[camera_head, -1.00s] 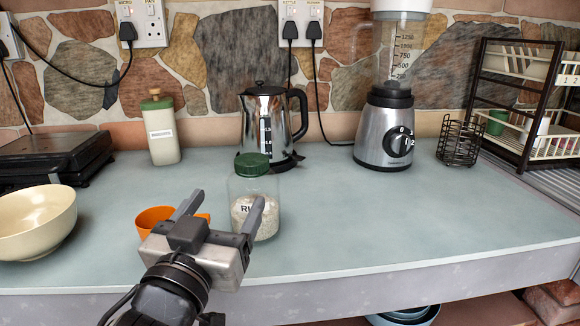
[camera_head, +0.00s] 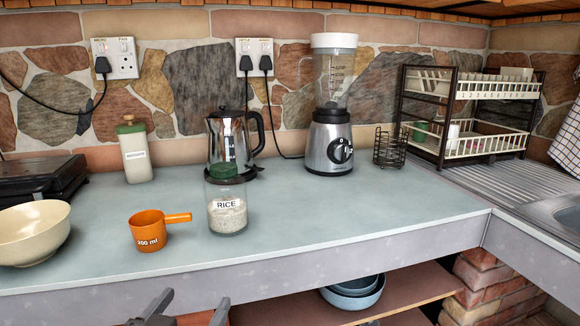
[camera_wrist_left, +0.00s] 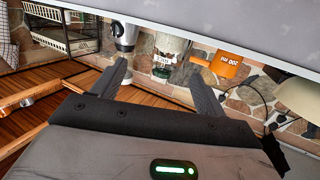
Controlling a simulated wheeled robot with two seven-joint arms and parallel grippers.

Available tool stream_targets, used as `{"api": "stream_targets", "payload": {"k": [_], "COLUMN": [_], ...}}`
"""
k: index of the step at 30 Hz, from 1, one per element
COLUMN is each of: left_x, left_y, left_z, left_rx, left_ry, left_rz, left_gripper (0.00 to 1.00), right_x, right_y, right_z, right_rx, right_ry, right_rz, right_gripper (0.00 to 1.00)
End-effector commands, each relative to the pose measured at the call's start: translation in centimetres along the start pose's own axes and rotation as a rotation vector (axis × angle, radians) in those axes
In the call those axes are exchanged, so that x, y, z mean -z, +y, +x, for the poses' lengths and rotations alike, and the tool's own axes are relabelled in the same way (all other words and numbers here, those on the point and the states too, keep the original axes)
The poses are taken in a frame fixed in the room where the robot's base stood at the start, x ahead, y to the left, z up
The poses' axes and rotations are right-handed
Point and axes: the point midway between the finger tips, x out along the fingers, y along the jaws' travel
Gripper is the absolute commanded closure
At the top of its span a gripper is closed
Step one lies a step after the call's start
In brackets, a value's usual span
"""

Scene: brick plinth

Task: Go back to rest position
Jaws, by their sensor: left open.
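My left gripper (camera_head: 188,312) shows at the bottom edge of the head view, open and empty, below the counter's front edge. Only its fingers and a bit of its body are in view. In the left wrist view its two fingers (camera_wrist_left: 160,85) are spread with nothing between them. The rice jar (camera_head: 227,205), glass with a green lid, stands upright on the counter (camera_head: 330,215). My right gripper is not in view.
A cream bowl (camera_head: 35,235) sits at the counter's left. A kettle (camera_head: 228,140), a blender (camera_head: 329,140) and a wire holder (camera_head: 390,148) stand along the back. A dish rack (camera_head: 470,115) is at the right. Blue bowls (camera_head: 355,292) sit on the shelf below.

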Motion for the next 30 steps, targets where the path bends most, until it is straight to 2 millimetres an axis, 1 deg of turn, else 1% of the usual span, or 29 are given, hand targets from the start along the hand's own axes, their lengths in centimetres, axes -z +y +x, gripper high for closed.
{"api": "stream_targets", "payload": {"k": [1, 5, 6, 8, 9, 12, 15, 17, 19, 30], "left_x": [-1.8, -6.9, -8.7, -11.6, -13.5, -17.6, -20.1, -20.9, -21.3, -21.4], "left_y": [0.2, 0.9, 1.2, 1.6, 1.8, 2.3, 2.5, 2.6, 2.7, 2.7], "left_z": [-0.3, -1.5, -2.1, -3.5, -4.5, -7.3, -9.3, -10.1, -10.4, -10.4], "left_rx": [-0.013, -0.054, -0.068, -0.087, -0.099, -0.124, -0.134, -0.138, -0.139, -0.140], "left_ry": [-0.050, -0.167, -0.209, -0.276, -0.321, -0.416, -0.472, -0.491, -0.500, -0.500], "left_rz": [-0.002, -0.011, -0.018, -0.028, -0.037, -0.063, -0.078, -0.084, -0.088, -0.088], "left_gripper": [0.27, 0.27, 0.27, 0.27, 0.27, 0.27, 0.27, 0.27, 0.27, 0.27], "right_x": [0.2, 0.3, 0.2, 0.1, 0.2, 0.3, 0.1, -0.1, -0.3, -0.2], "right_y": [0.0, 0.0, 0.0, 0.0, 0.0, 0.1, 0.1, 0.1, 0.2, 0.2], "right_z": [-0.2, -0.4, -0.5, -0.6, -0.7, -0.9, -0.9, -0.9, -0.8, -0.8], "right_rx": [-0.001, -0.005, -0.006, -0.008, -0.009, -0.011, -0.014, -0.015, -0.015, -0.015], "right_ry": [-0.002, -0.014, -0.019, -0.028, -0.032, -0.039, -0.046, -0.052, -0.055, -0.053], "right_rz": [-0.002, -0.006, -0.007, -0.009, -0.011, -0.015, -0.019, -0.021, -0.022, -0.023], "right_gripper": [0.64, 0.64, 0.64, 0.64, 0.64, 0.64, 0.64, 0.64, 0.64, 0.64]}}
